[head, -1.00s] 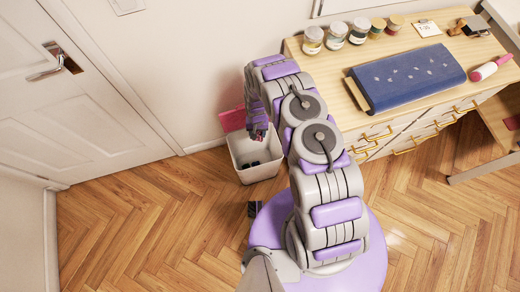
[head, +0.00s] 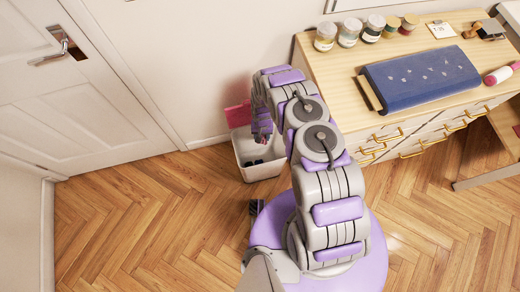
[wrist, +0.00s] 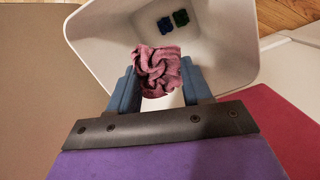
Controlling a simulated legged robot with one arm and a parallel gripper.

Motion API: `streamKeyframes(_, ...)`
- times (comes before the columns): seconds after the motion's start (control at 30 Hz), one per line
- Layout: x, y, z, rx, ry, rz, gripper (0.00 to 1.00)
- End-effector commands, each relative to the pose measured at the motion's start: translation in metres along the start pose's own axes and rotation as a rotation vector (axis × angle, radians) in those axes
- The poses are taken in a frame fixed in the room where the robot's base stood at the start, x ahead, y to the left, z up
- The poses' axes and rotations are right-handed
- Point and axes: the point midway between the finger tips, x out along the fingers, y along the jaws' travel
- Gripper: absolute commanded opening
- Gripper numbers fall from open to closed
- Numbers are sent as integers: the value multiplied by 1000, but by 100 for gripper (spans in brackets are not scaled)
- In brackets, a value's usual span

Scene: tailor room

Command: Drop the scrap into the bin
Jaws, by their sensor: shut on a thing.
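The scrap is a crumpled pink cloth (wrist: 158,70), seen in the wrist view between the blue fingers of my gripper (wrist: 160,88). My gripper is shut on it. The scrap hangs over the opening of the white bin (wrist: 105,28), whose inside shows beyond it. In the head view the bin (head: 262,173) stands on the floor by the wall. My gripper (head: 262,134) points down over it there, and the scrap cannot be made out behind my arm and fingers.
A pink panel (head: 238,115) stands at the bin's back. A wooden dresser (head: 345,75) with jars and a blue fabric roll (head: 420,78) is at right. A white door (head: 90,110) is at left.

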Motion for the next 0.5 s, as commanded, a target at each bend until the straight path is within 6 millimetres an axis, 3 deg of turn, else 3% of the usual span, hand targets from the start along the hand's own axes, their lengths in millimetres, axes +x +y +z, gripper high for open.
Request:
streamKeyframes(0.07, -1, 1, 0, 0, 0, -2, 22)
streamKeyframes(0.1, -1, 2, 0, 0, 0, -2, 53)
streamKeyframes(0.37, 0, 1, 0, 1, 0, -1, 78)
streamKeyframes(0.5, 0, 0, 0, 1, 0, 0, 79)
